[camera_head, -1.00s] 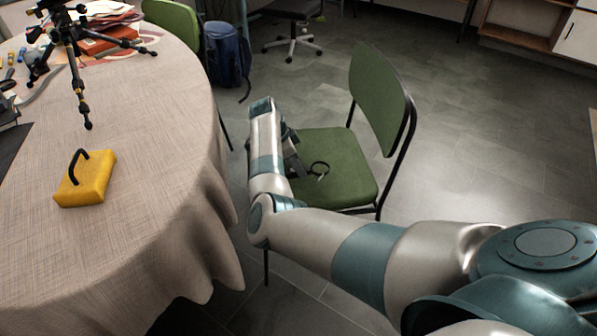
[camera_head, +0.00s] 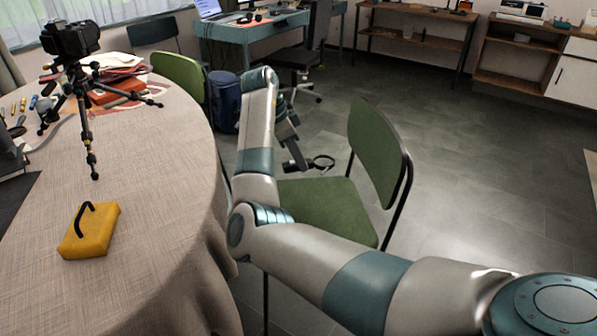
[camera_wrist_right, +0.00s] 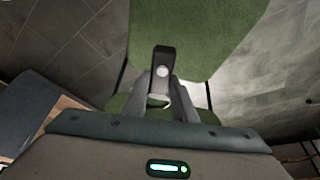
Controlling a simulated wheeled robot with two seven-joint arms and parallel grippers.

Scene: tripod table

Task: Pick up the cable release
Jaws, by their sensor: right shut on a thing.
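The cable release is a small black piece with a pale round button (camera_wrist_right: 162,71) and a thin dark cable loop (camera_head: 323,162). My right gripper (camera_head: 301,162) is shut on it and holds it above the green chair seat (camera_head: 320,205), apart from it. In the right wrist view the black piece sticks out between the two fingers of my gripper (camera_wrist_right: 166,88), in front of the chair's green backrest (camera_wrist_right: 200,35). Part of the cable is hidden by the fingers. My left gripper is not in view.
The cloth-covered round table (camera_head: 150,200) stands at left with a yellow block with a black handle (camera_head: 91,231) and a camera on a tripod (camera_head: 72,42). The chair's backrest (camera_head: 375,150) rises close right of my gripper. Open floor (camera_head: 480,180) lies further right.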

